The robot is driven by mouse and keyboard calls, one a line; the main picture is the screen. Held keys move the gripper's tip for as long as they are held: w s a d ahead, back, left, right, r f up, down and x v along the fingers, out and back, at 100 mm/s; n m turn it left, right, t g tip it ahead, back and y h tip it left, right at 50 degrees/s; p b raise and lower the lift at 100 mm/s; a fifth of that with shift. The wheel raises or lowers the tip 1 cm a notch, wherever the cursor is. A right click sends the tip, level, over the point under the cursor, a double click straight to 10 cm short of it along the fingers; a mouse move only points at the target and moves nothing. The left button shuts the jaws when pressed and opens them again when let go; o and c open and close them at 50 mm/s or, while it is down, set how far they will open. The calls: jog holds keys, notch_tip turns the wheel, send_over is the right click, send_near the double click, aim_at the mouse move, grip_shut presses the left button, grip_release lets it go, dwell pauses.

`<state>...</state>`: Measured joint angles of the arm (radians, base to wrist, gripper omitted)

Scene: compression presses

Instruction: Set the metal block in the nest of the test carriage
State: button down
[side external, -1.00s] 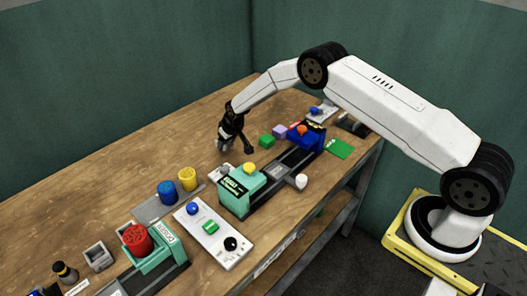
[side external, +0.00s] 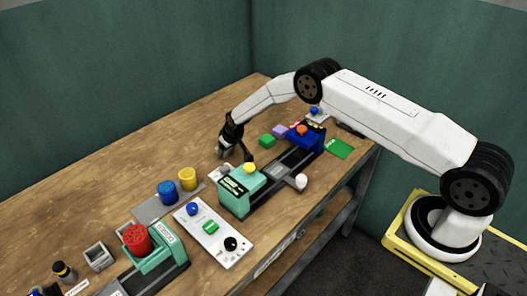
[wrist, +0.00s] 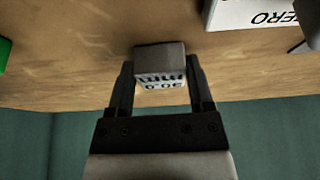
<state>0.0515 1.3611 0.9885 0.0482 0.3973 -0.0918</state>
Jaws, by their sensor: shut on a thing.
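In the wrist view the metal block (wrist: 160,66) is a small grey block with dark marks on its near face. It sits between the two fingers of my gripper (wrist: 160,80), which is shut on it. In the side external view my gripper (side external: 234,152) is over the back of the wooden table, behind the teal press body (side external: 240,190). The block is too small and dark there to make out clearly. A dark rail (side external: 281,167) runs from the teal body to a blue unit (side external: 305,138). I cannot tell which part is the test carriage or its nest.
Green (side external: 267,140) and purple (side external: 280,131) blocks lie right of my gripper. A white panel (side external: 214,238) with a blue knob, green button and black knob stands in front. Blue (side external: 168,193) and yellow (side external: 187,179) cylinders stand left. The table behind is clear.

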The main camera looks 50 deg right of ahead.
grip_release()
jog(key=shift+r, duration=0.1)
jog(key=v, duration=1.2)
dwell(0.4)
jog(key=shift+r, duration=0.1)
dwell(0.4)
jog(key=s+a+r, duration=0.1)
jog(key=s+r, duration=0.2)
jog(key=s, duration=0.7)
jog(key=s+a+r+g, duration=0.1)
jog(key=s+r, duration=0.3)
jog(key=s, duration=0.7)
jog(key=s+a+r+g, duration=0.1)
jog(key=s+r, duration=0.2)
jog(key=s, duration=0.8)
jog(key=shift+r, duration=0.25)
